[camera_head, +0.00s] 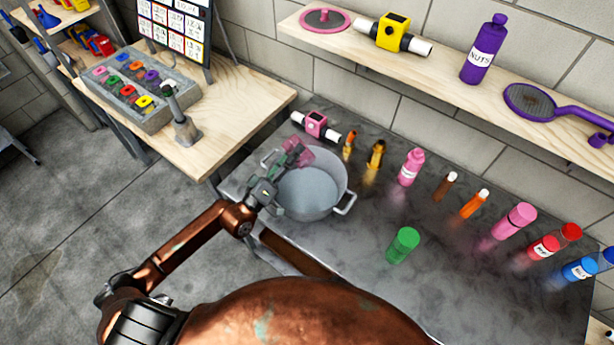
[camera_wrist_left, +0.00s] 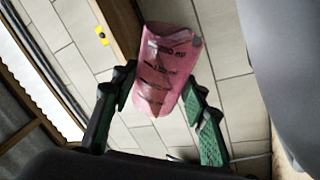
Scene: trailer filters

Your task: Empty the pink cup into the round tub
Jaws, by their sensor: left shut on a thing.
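The pink cup (camera_head: 298,151) is see-through with dark printed markings. It is held above the far left rim of the round tub (camera_head: 310,192), a grey metal pot with side handles on the dark bench. My left gripper (camera_head: 284,163) is shut on the cup. In the left wrist view the cup (camera_wrist_left: 168,65) sits between the two green-padded fingers of the gripper (camera_wrist_left: 163,98), and the tub (camera_wrist_left: 285,50) fills the right edge. The cup looks tilted; its contents cannot be made out. The visible tub floor looks bare. My right gripper is not in view.
A pink-and-white fitting (camera_head: 316,124) and small amber bottles (camera_head: 375,155) stand just behind the tub. A green cylinder (camera_head: 403,245) and several bottles stand to the right. A wooden shelf (camera_head: 450,75) runs above. The bench front is mostly clear.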

